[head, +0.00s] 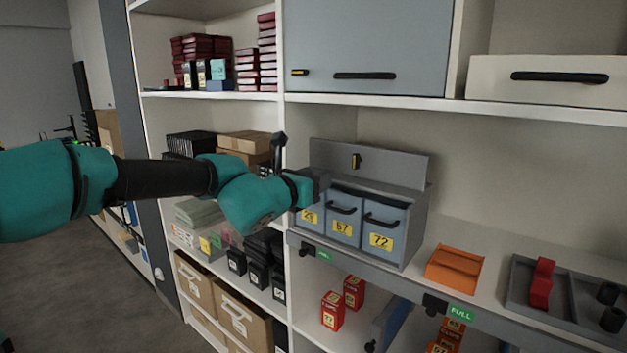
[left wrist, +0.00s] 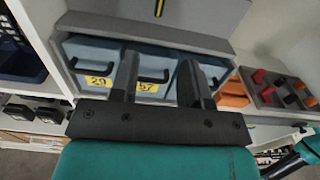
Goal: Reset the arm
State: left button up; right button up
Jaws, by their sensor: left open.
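My left arm comes in from the left in the head view, and its gripper (head: 312,186) hangs in front of the left end of a grey bin unit (head: 408,245). In the left wrist view the two dark fingers of that gripper (left wrist: 158,82) stand apart with nothing between them. Beyond them are the bin fronts, numbered 29 (left wrist: 97,82) and 57 (left wrist: 147,88). In the head view the bin numbered 72 (head: 383,228) is in full view at the right. I cannot tell whether the fingers touch the unit. My right gripper is not in view.
Red boxes (head: 333,311) stand below. A closed grey cabinet door (head: 370,40) is above.

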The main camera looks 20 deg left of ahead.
pick_arm(q)
jog(key=shift+s, duration=0.15)
dwell(0.3)
jog(key=s+f+m+g, duration=0.1)
jog(key=f+m+g, duration=0.25)
jog(key=f, duration=0.85)
jog(key=s+d+f+m+g, duration=0.1)
jog(key=f+m+g, duration=0.25)
jog(key=f, duration=0.85)
jog(key=s+f+m+g, duration=0.2)
jog(key=f+m, duration=0.2)
jog(key=f, duration=0.8)
jog(key=s+f+m+g, duration=0.2)
jog(key=s+f+m, duration=0.4)
jog(key=f, duration=0.3)
jog(key=s+d+f+m+g, duration=0.1)
jog(key=s+f+m+g, duration=0.2)
jog(key=s+f+m, duration=0.3)
jog(key=s+d+f+m+g, duration=0.1)
jog(key=s+f+m, duration=0.5)
jog(key=f, duration=0.8)
jog(key=shift+s+d+m+g+y, duration=0.15)
jog(key=shift+m+g+y, duration=0.25)
jog(key=shift+m+g, duration=0.6)
jog(key=shift+f, duration=0.1)
jog(key=shift+c, duration=0.3)
